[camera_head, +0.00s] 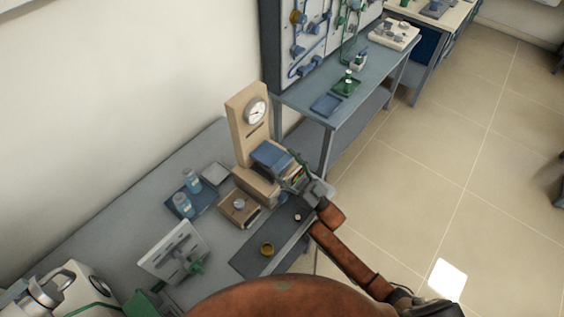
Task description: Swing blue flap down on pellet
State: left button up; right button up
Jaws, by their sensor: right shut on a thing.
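The blue flap (270,154) sits on the beige press-like device (244,130) with a round dial gauge, at the middle of the view. It looks slightly raised and tilted over the device's base. My right gripper (293,176) is at the flap's right edge, shut on it, its arm coming from the lower right. The fingertips are small and partly hidden against the device. I cannot make out a pellet under the flap. My left gripper is not in view.
In front of the device are a wooden block (236,211) with a knob and a dark mat (247,262) with a brass ring (266,249). Left stand two blue-filled bottles on a blue tray (206,198) and a white upright panel (171,250). Open floor (440,140) lies right.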

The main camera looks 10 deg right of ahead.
jog(key=shift+f, duration=0.3)
jog(key=o, duration=1.7)
jog(key=shift+r, duration=0.2)
jog(key=shift+o, duration=0.2)
jog(key=shift+s+d+f, duration=0.1)
jog(key=shift+s+f, duration=0.05)
jog(key=s+d, duration=0.7)
jog(key=s, duration=0.3)
jog(key=shift+d+f, duration=0.15)
jog(key=shift+d, duration=0.2)
